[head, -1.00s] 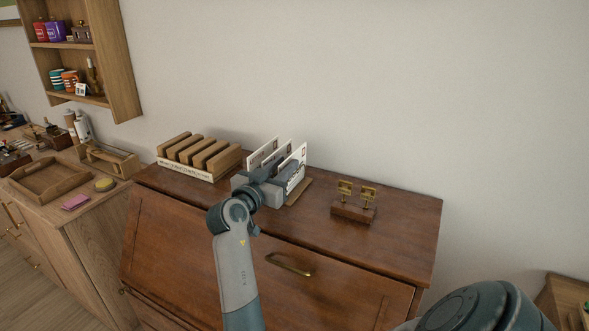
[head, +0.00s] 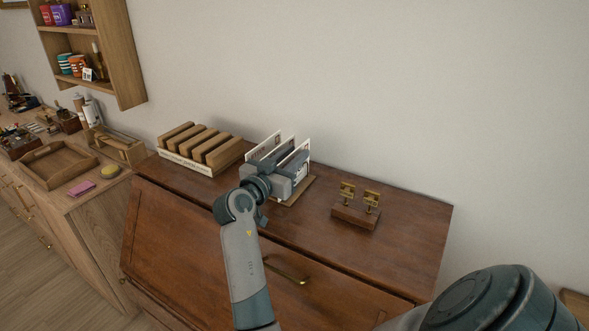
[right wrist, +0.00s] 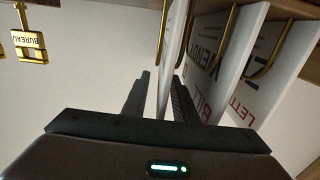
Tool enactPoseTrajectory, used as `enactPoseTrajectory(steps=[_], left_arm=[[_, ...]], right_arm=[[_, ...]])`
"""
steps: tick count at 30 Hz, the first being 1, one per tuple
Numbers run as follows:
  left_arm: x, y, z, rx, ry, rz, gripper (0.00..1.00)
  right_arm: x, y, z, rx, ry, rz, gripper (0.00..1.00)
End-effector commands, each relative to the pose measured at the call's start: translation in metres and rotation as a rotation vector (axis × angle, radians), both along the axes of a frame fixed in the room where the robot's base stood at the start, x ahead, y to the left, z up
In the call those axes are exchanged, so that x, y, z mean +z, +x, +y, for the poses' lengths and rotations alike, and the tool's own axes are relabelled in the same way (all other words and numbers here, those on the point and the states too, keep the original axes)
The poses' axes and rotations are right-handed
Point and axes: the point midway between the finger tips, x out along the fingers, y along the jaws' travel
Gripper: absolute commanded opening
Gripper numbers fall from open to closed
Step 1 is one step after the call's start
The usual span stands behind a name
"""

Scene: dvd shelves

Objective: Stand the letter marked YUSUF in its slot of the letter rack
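The letter rack (head: 296,199) stands on the brown bureau with several white letters upright in it. My right gripper (head: 279,157) is at the rack in the head view and hides part of the letters. In the right wrist view, the right gripper (right wrist: 160,85) has its fingers apart, with a letter (right wrist: 172,65) seen nearly edge-on between them. There is a gap between this letter and the left-hand finger. A letter marked WENDY (right wrist: 232,45) stands to its right, between brass wires. I cannot read the name YUSUF on any letter. My left gripper is out of view.
A wooden block rack (head: 187,168) stands left of the letters on the bureau (head: 400,240). A small brass stand (head: 355,215) is to the right, its BUREAU tag (right wrist: 27,40) readable in the wrist view. The bureau top is clear at the far right.

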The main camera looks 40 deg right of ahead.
Motion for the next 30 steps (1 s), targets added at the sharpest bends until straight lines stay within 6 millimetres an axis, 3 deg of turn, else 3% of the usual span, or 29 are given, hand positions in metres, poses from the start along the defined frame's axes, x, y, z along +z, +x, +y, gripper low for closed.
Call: enactPoseTrajectory(steps=[3,6,12,20,30], left_arm=[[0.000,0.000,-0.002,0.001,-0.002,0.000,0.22],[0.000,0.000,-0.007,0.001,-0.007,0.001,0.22],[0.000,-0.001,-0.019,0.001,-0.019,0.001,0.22],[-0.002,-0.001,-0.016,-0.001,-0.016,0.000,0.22],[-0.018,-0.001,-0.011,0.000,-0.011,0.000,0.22]], right_arm=[[0.000,0.000,0.000,0.000,0.000,0.000,0.23],[0.000,0.000,0.000,0.000,0.000,0.000,0.00],[0.000,0.000,0.000,0.000,0.000,0.000,0.00],[0.003,0.000,0.000,0.000,-0.001,0.000,0.00],[0.040,0.000,0.000,-0.001,0.000,-0.007,0.00]])
